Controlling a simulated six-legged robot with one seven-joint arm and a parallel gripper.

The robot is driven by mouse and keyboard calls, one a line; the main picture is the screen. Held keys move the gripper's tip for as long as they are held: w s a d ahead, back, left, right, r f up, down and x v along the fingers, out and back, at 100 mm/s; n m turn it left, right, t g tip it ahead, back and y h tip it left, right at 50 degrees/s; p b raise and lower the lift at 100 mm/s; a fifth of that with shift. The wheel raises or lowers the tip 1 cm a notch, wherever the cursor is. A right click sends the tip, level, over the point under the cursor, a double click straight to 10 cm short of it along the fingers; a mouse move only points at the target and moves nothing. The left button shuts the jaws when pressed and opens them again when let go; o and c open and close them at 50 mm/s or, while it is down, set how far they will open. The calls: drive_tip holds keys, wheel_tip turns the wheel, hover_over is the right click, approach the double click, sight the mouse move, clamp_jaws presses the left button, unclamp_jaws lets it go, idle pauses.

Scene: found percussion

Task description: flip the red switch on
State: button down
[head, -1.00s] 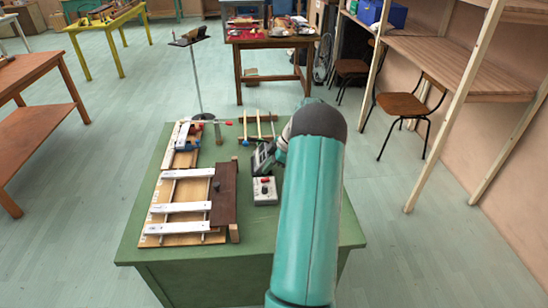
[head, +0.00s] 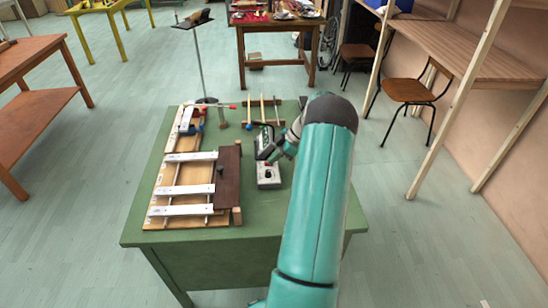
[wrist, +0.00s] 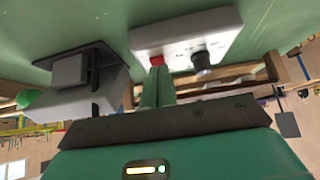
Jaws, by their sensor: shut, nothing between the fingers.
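A small white control box (head: 269,181) stands on the green table, right of the wooden bar instrument. In the wrist view the box's pale face (wrist: 185,38) carries a red switch (wrist: 156,61) and a black knob (wrist: 201,62). My gripper (wrist: 155,72) shows as two green fingers held together, empty, with the tips right at the red switch. I cannot tell whether they touch it or which way the switch is set. In the head view my wrist is just above and right of the box, and the fingertips are hard to make out.
A dark device with a screen (head: 264,142) stands just behind the box, close to my wrist. The instrument with white bars (head: 185,191) and a brown board (head: 228,172) fills the table's left. A wooden rack (head: 263,110) lies behind. The green table's (head: 240,240) front strip is clear.

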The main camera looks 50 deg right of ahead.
drive_tip(key=shift+w+a+r, duration=0.35)
drive_tip(key=shift+w+a, duration=0.05)
drive_tip(key=shift+w, duration=0.1)
idle(0.4)
